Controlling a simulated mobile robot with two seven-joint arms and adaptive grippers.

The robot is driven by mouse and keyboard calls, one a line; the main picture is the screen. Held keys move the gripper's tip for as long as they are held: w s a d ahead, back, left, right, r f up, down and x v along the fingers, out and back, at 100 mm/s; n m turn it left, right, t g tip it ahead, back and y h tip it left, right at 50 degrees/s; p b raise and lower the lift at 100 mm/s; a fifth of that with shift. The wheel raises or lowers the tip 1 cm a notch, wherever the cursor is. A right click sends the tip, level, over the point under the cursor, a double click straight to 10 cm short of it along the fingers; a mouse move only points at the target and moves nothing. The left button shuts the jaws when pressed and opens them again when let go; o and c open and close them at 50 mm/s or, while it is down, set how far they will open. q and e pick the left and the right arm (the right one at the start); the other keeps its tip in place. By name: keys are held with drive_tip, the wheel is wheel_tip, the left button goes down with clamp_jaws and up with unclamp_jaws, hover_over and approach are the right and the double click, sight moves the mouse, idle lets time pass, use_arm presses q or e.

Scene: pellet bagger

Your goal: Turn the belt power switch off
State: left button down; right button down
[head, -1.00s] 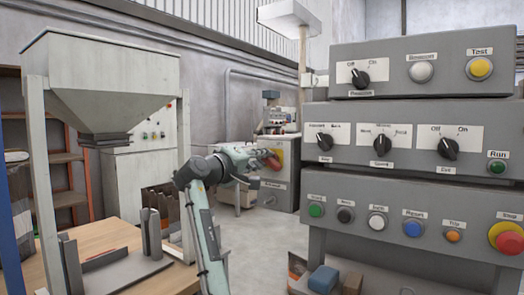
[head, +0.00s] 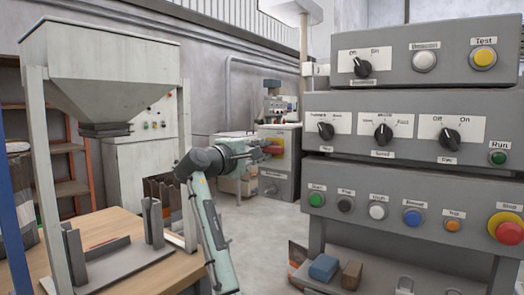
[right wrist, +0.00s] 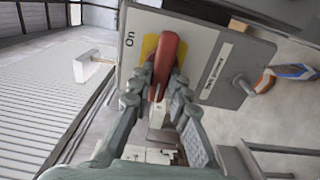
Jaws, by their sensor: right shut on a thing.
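The belt power switch is a red lever handle (right wrist: 166,62) on a yellow plate (right wrist: 150,46), set on a grey box face (right wrist: 195,38). The word "On" shows beside it in the right wrist view; no "Off" label is visible there. The red handle (head: 274,150) also shows in the head view, on the grey cabinet at the back. My right gripper (right wrist: 160,88) is shut on the handle, one finger on each side of it. In the head view my right gripper (head: 258,151) reaches the handle from the left. My left gripper is out of view.
A grey control console (head: 405,168) with knobs and buttons stands at the right. A hopper (head: 100,75) stands over a wooden table (head: 98,226) at the left. Boxes (head: 324,268) lie on the console's low shelf. Open floor lies between table and console.

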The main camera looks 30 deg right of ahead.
drive_tip(key=shift+r, duration=0.1)
drive_tip(key=c, duration=1.4)
unclamp_jaws()
drive_tip(key=shift+d, duration=0.1)
drive_tip(key=shift+c, duration=0.2)
drive_tip(key=v, duration=1.2)
